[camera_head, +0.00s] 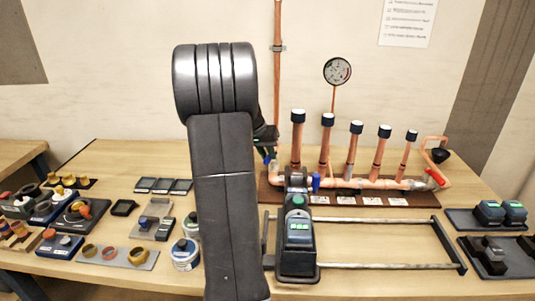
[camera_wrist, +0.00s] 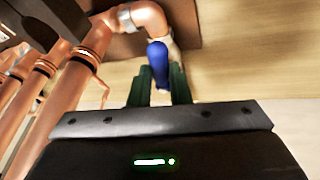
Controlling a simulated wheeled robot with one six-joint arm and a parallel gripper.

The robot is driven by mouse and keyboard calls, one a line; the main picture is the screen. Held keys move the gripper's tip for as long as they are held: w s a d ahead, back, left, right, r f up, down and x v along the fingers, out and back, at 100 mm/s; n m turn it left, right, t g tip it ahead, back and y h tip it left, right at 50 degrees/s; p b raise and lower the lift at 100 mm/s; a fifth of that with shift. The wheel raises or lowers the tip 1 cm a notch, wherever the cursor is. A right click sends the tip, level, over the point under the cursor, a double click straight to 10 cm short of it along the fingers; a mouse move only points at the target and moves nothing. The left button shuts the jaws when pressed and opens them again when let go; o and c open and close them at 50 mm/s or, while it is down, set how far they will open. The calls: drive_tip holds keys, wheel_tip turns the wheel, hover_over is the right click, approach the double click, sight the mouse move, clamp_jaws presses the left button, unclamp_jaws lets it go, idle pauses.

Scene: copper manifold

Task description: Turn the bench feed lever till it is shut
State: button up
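The bench feed lever, a blue handle (camera_wrist: 159,64), shows in the wrist view below a copper elbow with a grey collar. Its blue tip (camera_head: 267,160) also shows at the left end of the copper manifold (camera_head: 375,183) in the head view. My gripper (camera_wrist: 161,84) has its two green fingers close on both sides of the lever's free end. The lever fills the narrow gap between them, and they appear shut on it. In the head view my arm hides most of my gripper and part of the pipe's left end.
A pressure gauge (camera_head: 337,71) and several capped copper risers stand on the manifold. A second blue handle (camera_head: 316,182) and a red handle (camera_head: 434,178) sit along it. A rail frame (camera_head: 390,266) lies in front. Trays of fittings fill the bench's left, and dark trays its right.

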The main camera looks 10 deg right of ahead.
drive_tip(key=o, duration=0.4)
drive_tip(key=shift+o, duration=0.2)
drive_tip(key=v, duration=1.3)
drive_tip(key=shift+s+a+r+b, duration=0.15)
drive_tip(key=shift+r+b, duration=0.15)
drive_tip(key=shift+r, duration=0.05)
